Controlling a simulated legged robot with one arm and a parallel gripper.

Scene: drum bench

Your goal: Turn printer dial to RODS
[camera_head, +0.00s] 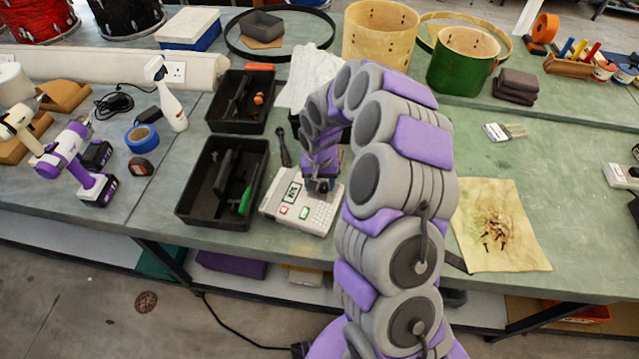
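The printer (312,217) is a small white-grey device with a keypad, a small greenish screen (293,189), a red key and a green key. It lies near the front edge of the green bench, right of the front black tray. My arm arches over from the right and reaches down, so that my gripper (319,187) is at the printer's upper right part. I cannot tell whether it touches. The dial is not visible, perhaps behind my gripper, and no RODS mark can be read. The fingers are too small and dark to show whether they are open or shut.
Two black trays (183,207) with tools stand left of the printer, and a dark-handled tool (283,148) lies behind it. A white cloth (311,72) lies farther back. A stained yellowish sheet (482,251) with small dark pieces lies at right. Bare bench (580,190) shows beyond it.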

